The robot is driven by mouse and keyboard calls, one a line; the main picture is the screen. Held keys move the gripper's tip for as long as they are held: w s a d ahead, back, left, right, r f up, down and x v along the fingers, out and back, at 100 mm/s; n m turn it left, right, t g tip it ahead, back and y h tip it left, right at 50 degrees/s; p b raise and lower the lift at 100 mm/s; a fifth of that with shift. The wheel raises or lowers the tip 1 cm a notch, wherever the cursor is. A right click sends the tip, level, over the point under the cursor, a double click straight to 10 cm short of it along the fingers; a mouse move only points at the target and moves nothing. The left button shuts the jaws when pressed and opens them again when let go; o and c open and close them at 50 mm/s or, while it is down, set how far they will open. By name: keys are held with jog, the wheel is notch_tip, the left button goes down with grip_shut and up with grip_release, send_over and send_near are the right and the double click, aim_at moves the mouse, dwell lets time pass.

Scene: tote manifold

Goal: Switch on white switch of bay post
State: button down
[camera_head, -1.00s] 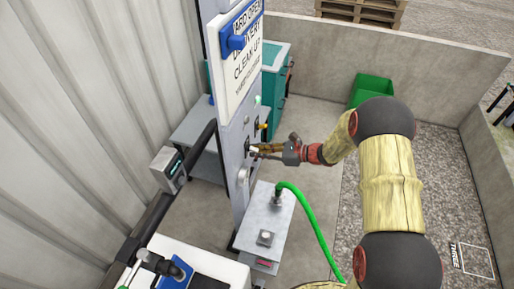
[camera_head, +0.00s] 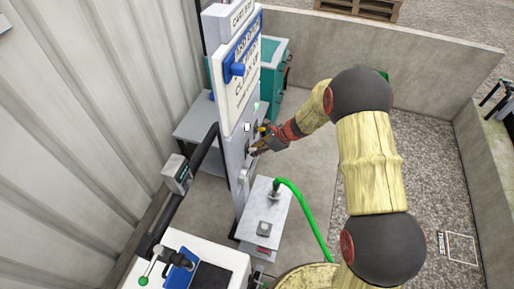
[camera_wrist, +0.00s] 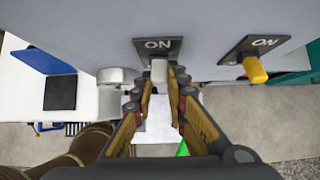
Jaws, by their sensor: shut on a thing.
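The bay post (camera_head: 237,160) is a grey upright post under signs, left of centre in the head view. The white switch (camera_wrist: 158,72) is a short white lever below a dark plate marked ON in the wrist view. My gripper (camera_wrist: 161,86) is shut around this lever, one finger on each side. In the head view my gripper (camera_head: 256,149) is against the post's face and hides the lever. I cannot tell whether the lever is thrown. A small white square (camera_head: 247,127) shows bright on the post above my gripper.
A yellow switch (camera_wrist: 256,70) with its own ON plate is to the right of the white one. A round grey knob (camera_wrist: 117,76) is to the left. A grey box (camera_head: 265,215) with a green hose (camera_head: 312,212) stands in front of the post.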

dwell(0.4)
jog(key=c, duration=1.8)
grip_release()
jog(key=shift+o, duration=0.2)
jog(key=v, duration=1.2)
